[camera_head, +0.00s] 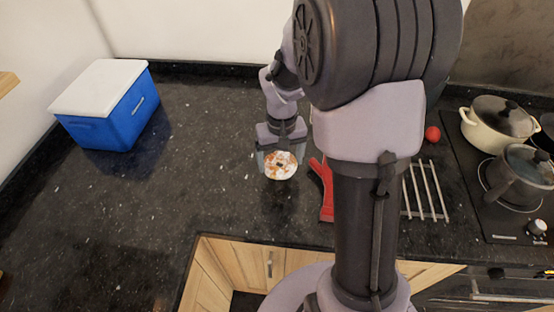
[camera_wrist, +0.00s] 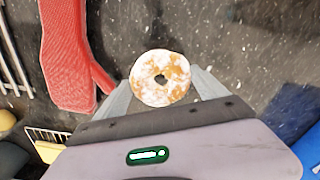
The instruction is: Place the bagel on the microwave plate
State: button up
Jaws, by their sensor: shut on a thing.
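The bagel (camera_head: 281,172) is round, pale and orange-brown with a dark hole. It is between the fingers of my gripper (camera_head: 279,160), over the dark granite counter. In the wrist view the bagel (camera_wrist: 160,90) sits between the two grey fingertips of my gripper (camera_wrist: 161,92), which is shut on it. I cannot tell for sure whether the bagel touches the counter. No microwave and no microwave plate can be made out in either view.
A red mitt-like thing (camera_head: 327,200) lies just right of the bagel. A metal rack (camera_head: 424,192), a red ball (camera_head: 432,134) and pots (camera_head: 520,170) on a stove are further right. A blue cooler (camera_head: 104,120) stands at the left. The left counter (camera_head: 130,215) is clear.

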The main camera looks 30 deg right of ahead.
jog(key=shift+w+d+f, duration=0.1)
jog(key=shift+w, duration=0.45)
jog(key=shift+w+f+b, duration=0.1)
jog(key=shift+f+b, duration=0.8)
jog(key=shift+f, duration=0.75)
jog(key=shift+f, duration=0.1)
jog(key=shift+f, duration=0.15)
jog(key=o, duration=0.6)
jog(key=shift+r, duration=0.2)
